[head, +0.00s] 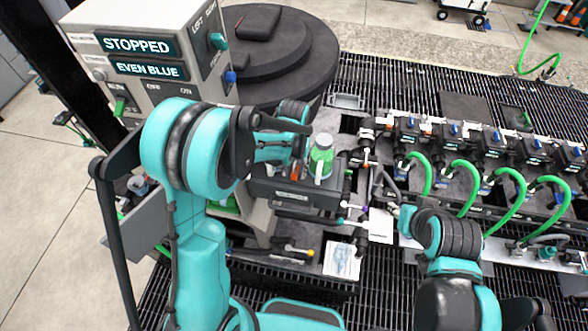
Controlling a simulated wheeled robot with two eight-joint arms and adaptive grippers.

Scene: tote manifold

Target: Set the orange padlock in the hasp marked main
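A small orange piece (295,173), which looks like the orange padlock, shows just below my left gripper (291,157), above a dark grey box (318,196) with a small label. My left gripper reaches in over the box from the left. Its fingers are small and partly hidden by my own arm, so I cannot tell whether they hold the orange piece. My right gripper (405,217) is low at centre right, beside the manifold and clear of the orange piece. Its fingers are too unclear to read. The hasp marked main cannot be picked out.
A green bottle with a grey cap (321,158) stands close right of my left gripper. A control cabinet (150,62) reads STOPPED and EVEN BLUE. A round black turntable (265,55) is behind. A manifold with blue-topped valves and green hoses (465,172) fills the right.

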